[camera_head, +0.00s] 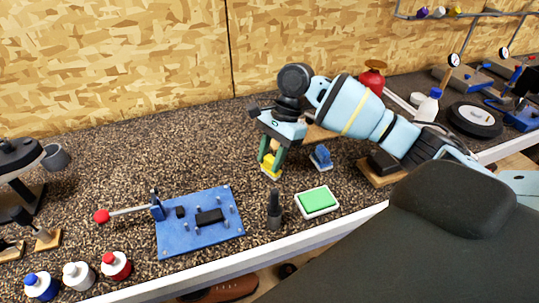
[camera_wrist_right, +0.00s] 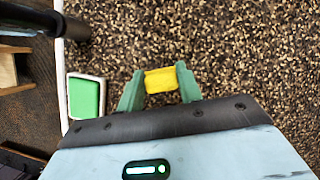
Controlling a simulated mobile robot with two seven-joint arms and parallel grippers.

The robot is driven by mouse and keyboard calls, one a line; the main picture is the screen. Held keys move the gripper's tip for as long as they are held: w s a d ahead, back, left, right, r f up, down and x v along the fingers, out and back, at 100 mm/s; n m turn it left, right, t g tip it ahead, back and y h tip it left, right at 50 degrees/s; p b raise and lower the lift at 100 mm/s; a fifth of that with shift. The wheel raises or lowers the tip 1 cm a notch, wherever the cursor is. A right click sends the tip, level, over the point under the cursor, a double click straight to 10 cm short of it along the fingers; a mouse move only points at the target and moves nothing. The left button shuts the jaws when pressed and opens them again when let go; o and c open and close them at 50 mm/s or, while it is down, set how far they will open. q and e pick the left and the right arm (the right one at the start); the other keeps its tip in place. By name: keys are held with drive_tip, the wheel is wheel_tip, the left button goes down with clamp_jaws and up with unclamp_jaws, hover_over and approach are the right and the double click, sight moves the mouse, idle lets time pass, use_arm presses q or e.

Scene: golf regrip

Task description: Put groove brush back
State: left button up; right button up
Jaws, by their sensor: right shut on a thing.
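My right gripper (camera_head: 272,152) is shut on a small yellow block-like piece (camera_head: 270,170), which looks like the groove brush. In the right wrist view, the yellow piece (camera_wrist_right: 161,80) sits between the green fingertips of the right gripper (camera_wrist_right: 160,84). Its lower end is close to the dark speckled bench top; I cannot tell whether it touches. A small blue piece (camera_head: 321,157) stands on the bench just right of the gripper. My left gripper is not in view.
A white tray with a green pad (camera_head: 332,206) and a dark upright object (camera_head: 274,212) stand in front. A blue fixture plate (camera_head: 180,240) lies left of them. Several bottles (camera_head: 78,277) line the front left. The bench behind the plate is clear.

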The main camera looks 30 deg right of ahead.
drive_tip(key=shift+r, duration=0.1)
drive_tip(key=o, duration=1)
drive_tip(key=p+v, duration=0.1)
drive_tip(key=v, duration=1.1)
drive_tip(key=shift+a, duration=0.1)
